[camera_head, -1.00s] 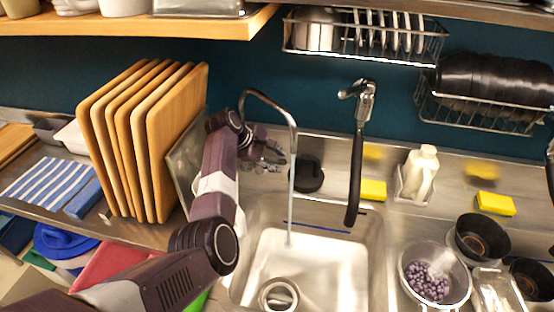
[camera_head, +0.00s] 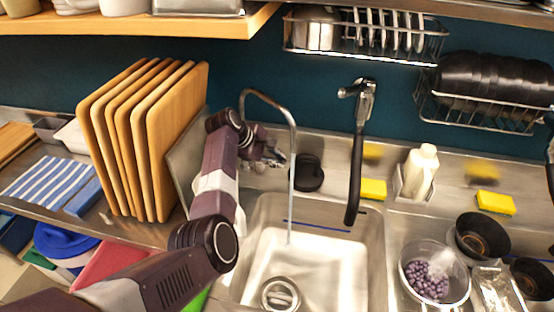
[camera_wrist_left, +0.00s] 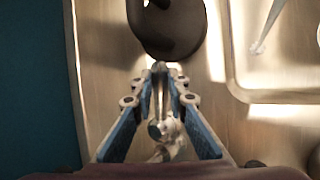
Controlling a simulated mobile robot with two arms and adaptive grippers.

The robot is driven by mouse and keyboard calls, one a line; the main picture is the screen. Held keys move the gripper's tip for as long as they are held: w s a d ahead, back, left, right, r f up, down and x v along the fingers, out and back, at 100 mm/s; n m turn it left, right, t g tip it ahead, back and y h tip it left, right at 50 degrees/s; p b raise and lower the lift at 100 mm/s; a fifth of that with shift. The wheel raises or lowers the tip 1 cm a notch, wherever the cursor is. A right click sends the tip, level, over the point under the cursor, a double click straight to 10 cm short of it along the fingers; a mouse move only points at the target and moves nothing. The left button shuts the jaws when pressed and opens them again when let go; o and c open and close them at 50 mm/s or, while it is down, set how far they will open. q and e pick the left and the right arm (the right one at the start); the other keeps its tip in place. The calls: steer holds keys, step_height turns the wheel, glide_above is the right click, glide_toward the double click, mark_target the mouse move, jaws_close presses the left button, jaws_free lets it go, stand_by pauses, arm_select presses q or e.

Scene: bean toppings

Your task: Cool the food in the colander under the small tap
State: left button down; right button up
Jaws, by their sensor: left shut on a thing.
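The small tap (camera_head: 267,97) is a thin metal gooseneck at the left rear of the sink (camera_head: 262,262). A thin, pale straight stream (camera_head: 290,205) runs from its spout down into the basin. My left gripper (camera_head: 273,155) is low behind the spout, at the tap's base. In the left wrist view its blue fingers (camera_wrist_left: 160,70) are closed in around a small shiny metal part (camera_wrist_left: 155,128), apparently the tap's handle. The colander (camera_head: 407,282) stands on the counter right of the sink, holding purple beans (camera_head: 427,281), with whitish steam above them. My right gripper is out of view.
A larger black-hosed tap (camera_head: 357,150) hangs over the sink's back edge. A dark round object (camera_head: 308,174) sits behind the basin. Wooden boards (camera_head: 150,140) stand at left. Dark bowls (camera_head: 480,236), yellow sponges (camera_head: 495,203) and a white bottle (camera_head: 421,172) are at right.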

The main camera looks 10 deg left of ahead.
arm_select(q)
steer(key=shift+s+a+f+m+h, duration=0.1)
steer(key=shift+s+m+h, duration=0.15)
steer(key=shift+m, duration=0.25)
steer(key=shift+s+a+m+g+h+b, duration=0.35)
steer(key=shift+s+m+g+h+b, duration=0.15)
steer(key=shift+m+g, duration=0.3)
steer(key=shift+s+a+f+m+g+b, duration=0.1)
steer(key=shift+s+a+m+g+b, duration=0.2)
steer(key=shift+m+b, duration=0.4)
steer(key=shift+s+m+h, duration=0.15)
steer(key=shift+m+h, duration=0.1)
steer(key=shift+m, duration=0.15)
